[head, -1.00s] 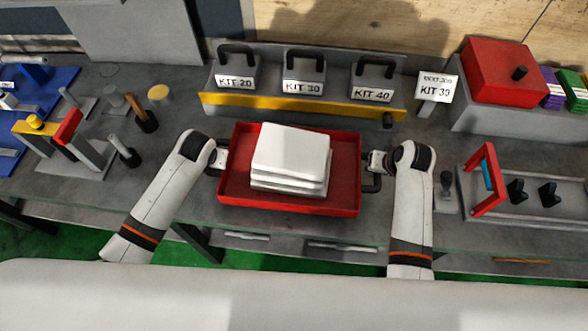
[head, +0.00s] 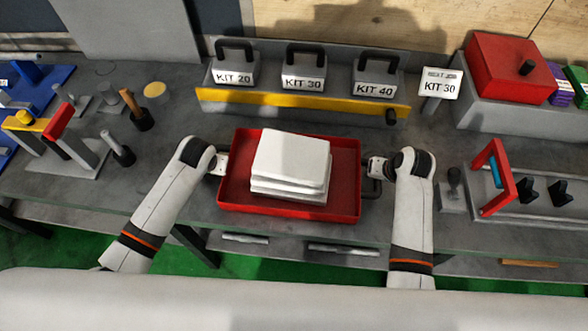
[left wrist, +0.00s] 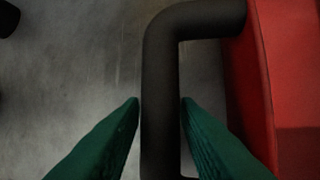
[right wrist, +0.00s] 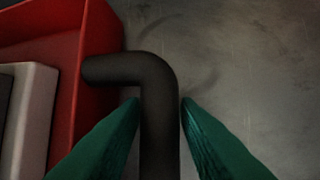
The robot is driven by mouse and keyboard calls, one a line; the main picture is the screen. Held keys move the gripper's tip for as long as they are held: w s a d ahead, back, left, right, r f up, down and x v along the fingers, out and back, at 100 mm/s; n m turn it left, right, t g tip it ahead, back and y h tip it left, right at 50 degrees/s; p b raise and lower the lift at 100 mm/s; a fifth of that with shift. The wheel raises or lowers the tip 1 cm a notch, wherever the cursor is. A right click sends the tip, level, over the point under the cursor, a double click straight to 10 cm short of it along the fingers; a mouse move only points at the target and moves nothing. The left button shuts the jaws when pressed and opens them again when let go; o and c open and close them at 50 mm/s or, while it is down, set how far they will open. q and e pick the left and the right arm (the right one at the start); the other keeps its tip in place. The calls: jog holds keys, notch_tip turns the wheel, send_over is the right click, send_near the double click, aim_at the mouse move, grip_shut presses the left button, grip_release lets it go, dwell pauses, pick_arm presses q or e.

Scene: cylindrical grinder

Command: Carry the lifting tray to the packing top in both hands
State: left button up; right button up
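The red lifting tray (head: 230,196) is in the middle of the head view, in front of the kit rack, with a stack of white blocks (head: 291,160) in it. It looks level; I cannot tell whether it touches the bench. My left gripper (left wrist: 160,103) has its green fingers on both sides of the tray's black left handle (left wrist: 161,75), closed against it. My right gripper (right wrist: 160,103) likewise closes on the black right handle (right wrist: 158,88). In the head view, both wrists flank the tray. I cannot identify the packing top.
Behind the tray stands a rack with a yellow front (head: 300,103) and blocks labelled KIT 20, 30 and 40. A red-framed fixture (head: 492,177) stands to the right, tools and a yellow-red fixture (head: 58,125) to the left. A red box (head: 510,68) sits back right.

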pick_arm(q)
jog(key=shift+o, duration=0.9)
jog(key=shift+s+r, duration=0.15)
jog(key=shift+s, duration=0.05)
pick_arm(e)
jog(key=shift+o, duration=0.9)
jog(key=shift+s+r, duration=0.15)
jog(key=shift+s, duration=0.05)
pick_arm(q)
jog(key=shift+r, duration=0.1)
pick_arm(e)
jog(key=shift+w, duration=0.1)
pick_arm(q)
jog(key=v, duration=1.2)
pick_arm(e)
jog(key=v, duration=1.2)
pick_arm(q)
jog(key=shift+d, duration=0.1)
